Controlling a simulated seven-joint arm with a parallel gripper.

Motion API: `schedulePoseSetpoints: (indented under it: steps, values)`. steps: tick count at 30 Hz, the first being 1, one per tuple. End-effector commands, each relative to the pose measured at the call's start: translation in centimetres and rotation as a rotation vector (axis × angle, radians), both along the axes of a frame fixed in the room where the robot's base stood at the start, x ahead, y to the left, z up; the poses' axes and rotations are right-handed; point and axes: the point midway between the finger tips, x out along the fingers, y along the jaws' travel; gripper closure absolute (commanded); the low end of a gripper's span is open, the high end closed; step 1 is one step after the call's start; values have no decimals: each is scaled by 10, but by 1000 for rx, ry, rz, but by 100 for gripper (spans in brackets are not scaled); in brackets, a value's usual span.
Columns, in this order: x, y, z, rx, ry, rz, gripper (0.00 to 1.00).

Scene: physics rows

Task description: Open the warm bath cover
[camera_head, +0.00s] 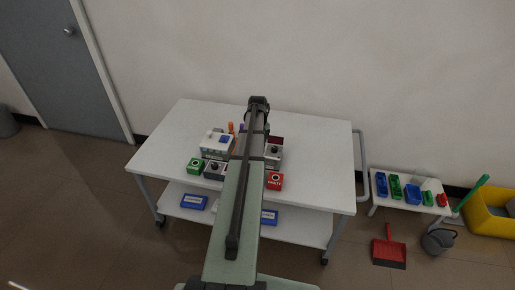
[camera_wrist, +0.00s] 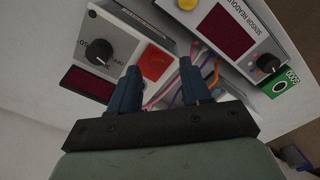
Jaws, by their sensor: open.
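I cannot make out for certain which thing is the warm bath cover. A white box with a blue patch on top (camera_head: 217,144) stands on the table left of my arm; its label is too small to read. A grey-white box with a black knob (camera_wrist: 98,52) and a dark red display is left of the fingers. The fingers are hidden in the head view.
A box marked SENSOR READOUT (camera_wrist: 225,30) and a green box (camera_wrist: 280,86) are at the wrist view's right. A red box (camera_head: 274,181) and a green box (camera_head: 196,166) stand near the table's front. The white table's right side (camera_head: 320,160) is clear.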

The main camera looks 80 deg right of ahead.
Motion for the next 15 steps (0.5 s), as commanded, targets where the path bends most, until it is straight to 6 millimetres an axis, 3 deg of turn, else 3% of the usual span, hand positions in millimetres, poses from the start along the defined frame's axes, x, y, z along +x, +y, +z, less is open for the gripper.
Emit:
schedulePoseSetpoints:
  steps: [15]
  values:
    - [0, 0, 86, -1, 0, 0, 52]
